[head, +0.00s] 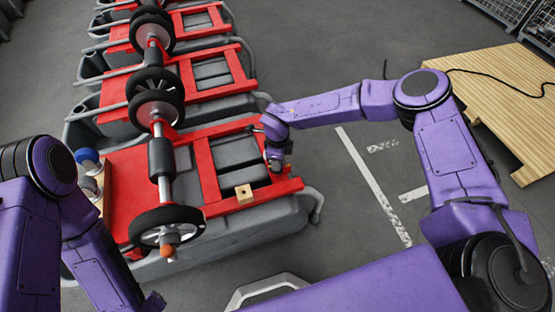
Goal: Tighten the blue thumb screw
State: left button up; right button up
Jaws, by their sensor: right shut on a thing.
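My right gripper (275,162) points down at the right end of the nearest red frame (225,205). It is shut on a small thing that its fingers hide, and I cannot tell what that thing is. No blue thumb screw shows clearly; a round blue and white part (87,157) at the left edge of the nearest tank is too small to identify. A small wooden block (243,194) with a dark hole sits on the red frame, below and left of the right gripper. My left arm is at the lower left, and its fingers cannot be made out.
The nearest scrubber tank (230,241) is grey with a grey handle at its right. More tanks stand behind.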

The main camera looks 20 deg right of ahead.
jog(key=m, duration=0.4)
jog(key=shift+w+r+m, duration=0.15)
jog(key=shift+m, duration=0.15)
jog(key=m+b, duration=0.1)
jog(key=m, duration=0.3)
jog(key=shift+a+m, duration=0.1)
jog(key=shift+m, duration=0.2)
jog(key=m, duration=0.4)
jog(key=shift+w+b, duration=0.1)
jog(key=shift+b, duration=0.25)
jog(key=m, duration=0.5)
jog(key=shift+b, duration=0.4)
jog(key=m, duration=0.3)
jog(key=shift+m+b, duration=0.3)
jog(key=shift+b, duration=0.05)
jog(key=m+b, duration=0.1)
jog(key=m, duration=0.2)
jog(key=shift+m, duration=0.3)
jog(key=m+b, duration=0.1)
jog(key=m, duration=0.3)
jog(key=shift+r+m+b, duration=0.15)
jog(key=shift+m+b, duration=0.2)
jog(key=shift+m, duration=1.35)
